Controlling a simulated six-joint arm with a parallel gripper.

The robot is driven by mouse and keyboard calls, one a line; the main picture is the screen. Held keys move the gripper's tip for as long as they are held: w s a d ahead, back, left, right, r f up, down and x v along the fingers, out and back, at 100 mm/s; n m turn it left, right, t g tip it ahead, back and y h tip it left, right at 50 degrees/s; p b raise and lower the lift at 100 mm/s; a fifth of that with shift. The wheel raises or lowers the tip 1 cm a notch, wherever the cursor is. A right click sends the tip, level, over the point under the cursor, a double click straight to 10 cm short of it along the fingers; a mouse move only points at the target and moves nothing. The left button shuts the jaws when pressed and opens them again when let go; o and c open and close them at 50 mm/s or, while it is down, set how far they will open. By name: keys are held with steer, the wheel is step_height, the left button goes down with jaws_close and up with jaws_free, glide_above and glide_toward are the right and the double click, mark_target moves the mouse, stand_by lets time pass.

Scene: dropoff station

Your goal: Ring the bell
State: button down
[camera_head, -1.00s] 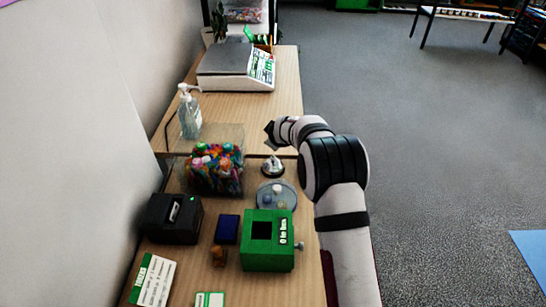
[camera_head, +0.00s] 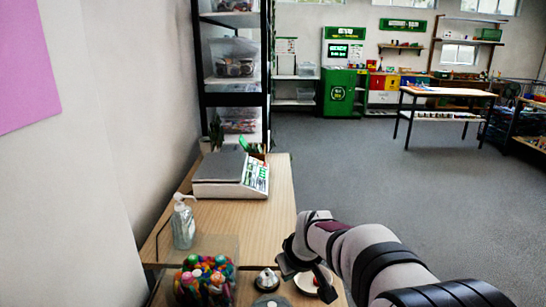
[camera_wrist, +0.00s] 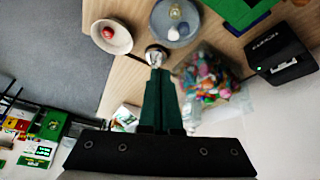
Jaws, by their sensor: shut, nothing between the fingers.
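The bell (camera_head: 266,280) is a small silver dome on a dark base, standing on the near table. In the wrist view the bell (camera_wrist: 156,54) lies straight ahead of the fingertips, which partly overlap it. My gripper (camera_wrist: 157,74) is shut and empty, its dark green fingers side by side. In the head view my gripper (camera_head: 288,265) is just right of the bell, close to it and pointing down at an angle. I cannot tell whether the tips touch the bell.
A white bowl (camera_wrist: 98,34) with a red item and a grey round tray (camera_wrist: 164,33) are near the bell. A clear bin of colourful items (camera_head: 205,287), a sanitizer bottle (camera_head: 183,226) and a scale (camera_head: 218,190) stand to the left and behind.

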steer(key=s+d+m+g, duration=0.1)
steer(key=s+m, duration=0.4)
steer(key=s, duration=1.2)
steer(key=s+d+m+g, duration=0.2)
steer(key=s+m+g, duration=0.2)
steer(key=s, duration=1.4)
steer(key=shift+r+m+g, duration=0.25)
steer(key=shift+m+g, duration=0.05)
steer(key=shift+m, duration=0.5)
steer(key=shift+d, duration=0.1)
steer(key=w+d+r+n+t+h, duration=0.1)
steer(key=w+d+t+h, duration=0.15)
steer(key=w, duration=1.05)
steer(key=w+d+n+t+h, duration=0.1)
steer(key=w+d+t+h, duration=0.15)
steer(key=w, duration=1.15)
steer(key=w+a+f+n+t+y, duration=0.1)
steer(key=w+a+f+t, duration=0.1)
steer(key=w+a, duration=0.4)
steer(key=w+a+f+n+t+y, duration=0.2)
steer(key=w+a, duration=0.5)
steer(key=w, duration=0.4)
steer(key=shift+a+f+n+y, duration=0.3)
steer(key=shift+f, duration=0.45)
